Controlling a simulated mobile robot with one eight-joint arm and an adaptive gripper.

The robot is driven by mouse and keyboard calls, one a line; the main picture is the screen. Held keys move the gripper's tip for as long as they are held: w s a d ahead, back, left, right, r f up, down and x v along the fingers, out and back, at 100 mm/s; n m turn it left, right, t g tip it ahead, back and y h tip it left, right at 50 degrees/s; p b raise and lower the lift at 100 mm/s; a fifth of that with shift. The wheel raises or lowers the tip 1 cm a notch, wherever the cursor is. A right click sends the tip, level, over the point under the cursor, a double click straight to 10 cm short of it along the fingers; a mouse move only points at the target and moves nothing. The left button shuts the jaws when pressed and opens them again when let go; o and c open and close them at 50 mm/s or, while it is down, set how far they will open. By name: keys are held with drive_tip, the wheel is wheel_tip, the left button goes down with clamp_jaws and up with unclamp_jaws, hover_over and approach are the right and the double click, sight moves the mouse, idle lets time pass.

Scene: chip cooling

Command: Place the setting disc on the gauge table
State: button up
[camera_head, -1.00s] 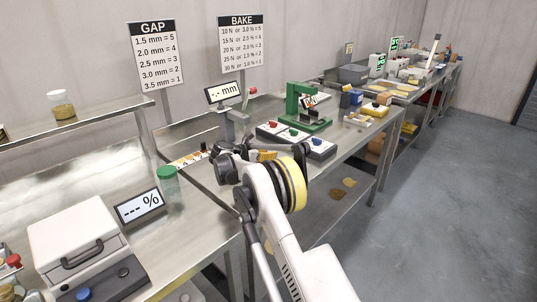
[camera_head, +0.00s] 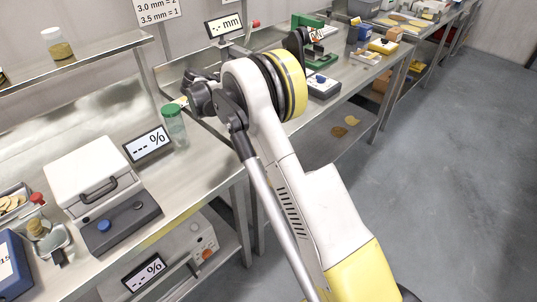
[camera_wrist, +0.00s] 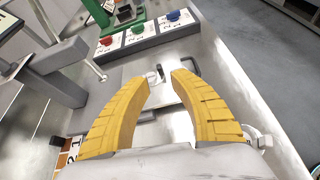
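My gripper (camera_wrist: 162,80) shows in the wrist view with two yellow fingers spread apart, open and with nothing seen held. Beyond the fingertips is a pale metal surface with a small dark-and-white detail (camera_wrist: 158,72) that I cannot identify. The grey gauge stand (camera_wrist: 60,72) is left of the fingers, with a thin plunger-like part reaching toward them. In the head view the gauge's mm display (camera_head: 224,25) shows dashes, and my wrist hides the bench below it. I cannot make out the setting disc or clearly pick out the gauge table.
In the head view, a green-lidded jar (camera_head: 174,125), % display (camera_head: 147,144) and white lidded device (camera_head: 95,180) stand on the left bench.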

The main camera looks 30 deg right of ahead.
drive_tip(key=s+a+r+m+y, duration=0.3)
drive_tip(key=s+r+m, duration=0.25)
drive_tip(key=s, duration=0.55)
drive_tip(key=s+a+r+m+y, duration=0.25)
drive_tip(key=s+r+m, duration=0.3)
drive_tip(key=s, duration=0.65)
drive_tip(key=s+a+f+m+y, duration=0.1)
drive_tip(key=s+a+m+y, duration=0.1)
drive_tip(key=s, duration=0.5)
drive_tip(key=s+a+f+m+t+y, duration=0.1)
drive_tip(key=s+a+f+m+y, duration=0.1)
drive_tip(key=s, duration=0.6)
drive_tip(key=s+a+f+m+t+y, duration=0.1)
drive_tip(key=s+a+f+m+y, duration=0.1)
drive_tip(key=s+a+m, duration=0.2)
drive_tip(key=s+m, duration=0.1)
drive_tip(key=s, duration=0.2)
drive_tip(key=shift+s+a+m, duration=0.3)
drive_tip(key=shift+a+m, duration=0.05)
drive_tip(key=shift+m, duration=0.05)
